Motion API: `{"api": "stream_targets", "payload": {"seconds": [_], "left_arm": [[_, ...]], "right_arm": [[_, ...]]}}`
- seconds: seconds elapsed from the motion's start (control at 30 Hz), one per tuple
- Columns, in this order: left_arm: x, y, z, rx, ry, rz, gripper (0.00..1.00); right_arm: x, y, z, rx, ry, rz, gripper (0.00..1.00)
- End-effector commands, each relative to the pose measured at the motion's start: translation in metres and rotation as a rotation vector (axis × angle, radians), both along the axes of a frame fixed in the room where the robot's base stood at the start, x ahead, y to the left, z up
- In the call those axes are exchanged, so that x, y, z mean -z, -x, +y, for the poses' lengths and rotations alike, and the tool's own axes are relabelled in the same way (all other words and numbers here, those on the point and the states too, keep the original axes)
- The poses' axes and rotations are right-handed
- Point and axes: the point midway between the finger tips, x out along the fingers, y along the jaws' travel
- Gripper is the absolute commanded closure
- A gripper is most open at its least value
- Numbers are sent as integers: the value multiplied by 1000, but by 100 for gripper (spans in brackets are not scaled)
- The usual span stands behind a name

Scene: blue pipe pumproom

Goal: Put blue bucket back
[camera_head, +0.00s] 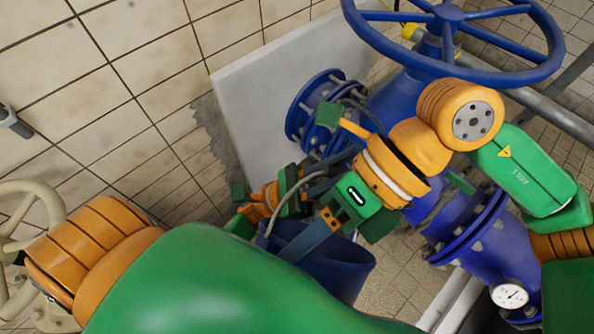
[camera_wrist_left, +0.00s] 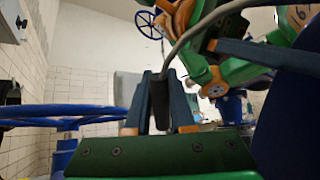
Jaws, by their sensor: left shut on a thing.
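The blue bucket (camera_head: 340,268) hangs at the centre of the head view, partly hidden behind my arm and the right gripper. Its thin grey wire handle (camera_head: 272,215) curves up on the left side. In the left wrist view the bucket (camera_wrist_left: 292,110) fills the right edge, and the handle's dark grip (camera_wrist_left: 160,105) sits between the fingers of my left gripper (camera_wrist_left: 164,80), which is shut on it. My right gripper (camera_head: 296,212) has its fingers spread apart across the bucket's near side and handle. Whether it touches the bucket is unclear.
Large blue pipes with flanges (camera_head: 470,235) and a big blue handwheel (camera_head: 450,40) stand close on the right. A pale panel (camera_head: 270,95) leans at the tiled wall. A cream handwheel (camera_head: 30,205) is at left. Tiled floor shows below the bucket.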

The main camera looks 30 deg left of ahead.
Motion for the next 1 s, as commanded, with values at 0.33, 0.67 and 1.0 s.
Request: {"api": "stream_targets", "payload": {"seconds": [0.33, 0.67, 1.0], "left_arm": [[0, 0, 0, 0, 1, 1, 100], [0, 0, 0, -1, 0, 3, 100], [1, -1, 0, -1, -1, 4, 100]], "right_arm": [[0, 0, 0, -1, -1, 0, 100], [-1, 0, 0, -1, -2, 0, 100], [-1, 0, 0, -1, -3, 0, 100]]}}
